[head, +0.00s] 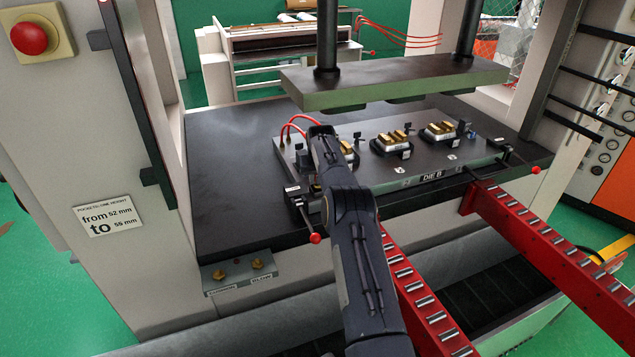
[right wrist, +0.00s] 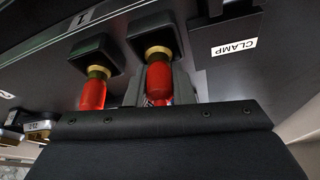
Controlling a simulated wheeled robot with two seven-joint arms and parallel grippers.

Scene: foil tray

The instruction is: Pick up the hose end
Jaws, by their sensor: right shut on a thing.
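Two red hose ends with brass collars sit in black blocks on the die's side, in the right wrist view. The right-hand hose end (right wrist: 159,82) lies between the fingers of my right gripper (right wrist: 160,92), which is shut on it. The left-hand hose end (right wrist: 93,92) is beside it, outside the fingers. Both brass collars still meet their black blocks. In the head view the red hoses (head: 300,118) arch at the left back of the die plate (head: 365,182), and my arm hides the fingertips there. My left gripper is not in view.
The green upper press plate (head: 395,82) hangs above the die, with two black columns. Red roller rails (head: 545,245) run out from the press table's front. A red-knobbed clamp lever (head: 315,238) stands just left of my arm. The table (head: 232,190) is clear at left.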

